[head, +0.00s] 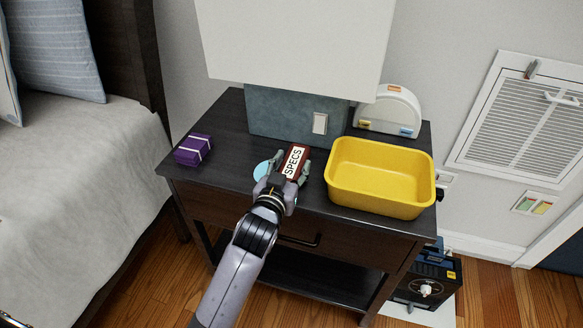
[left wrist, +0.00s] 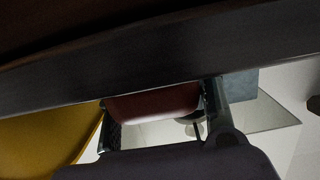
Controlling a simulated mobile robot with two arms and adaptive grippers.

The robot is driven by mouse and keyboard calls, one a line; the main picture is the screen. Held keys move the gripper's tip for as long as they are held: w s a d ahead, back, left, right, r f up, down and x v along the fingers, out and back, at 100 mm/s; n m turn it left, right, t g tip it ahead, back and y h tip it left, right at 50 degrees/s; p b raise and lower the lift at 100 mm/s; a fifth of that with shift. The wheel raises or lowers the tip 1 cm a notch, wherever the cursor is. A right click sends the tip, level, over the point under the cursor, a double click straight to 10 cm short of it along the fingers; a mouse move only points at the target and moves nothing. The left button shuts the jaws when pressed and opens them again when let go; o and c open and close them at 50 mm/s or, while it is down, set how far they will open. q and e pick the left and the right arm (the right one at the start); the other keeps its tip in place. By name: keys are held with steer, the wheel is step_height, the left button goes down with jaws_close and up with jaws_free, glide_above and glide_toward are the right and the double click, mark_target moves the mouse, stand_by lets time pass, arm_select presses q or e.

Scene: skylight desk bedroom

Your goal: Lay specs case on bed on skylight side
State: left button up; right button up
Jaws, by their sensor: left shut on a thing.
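The specs case (head: 296,161) is a dark red box with a white "SPECS" label, at the front middle of the dark nightstand in the head view. My left gripper (head: 287,172) is shut on it, with one finger on each side. In the left wrist view the dark red case (left wrist: 152,103) sits between the two fingers of my left gripper (left wrist: 160,118). I cannot tell whether the case touches the nightstand top. The bed (head: 75,180) with a light grey cover is at the left of the head view. My right gripper is not in view.
The nightstand (head: 232,118) also holds a purple box (head: 193,149), a light blue disc (head: 262,170), a lamp (head: 292,40), a yellow bin (head: 381,176) and a white rounded object (head: 390,110). Pillows (head: 55,45) lie at the bed's far end. Its near cover is clear.

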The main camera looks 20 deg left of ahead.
arm_select(q)
steer(key=shift+f, duration=0.1)
steer(key=o, duration=1.2)
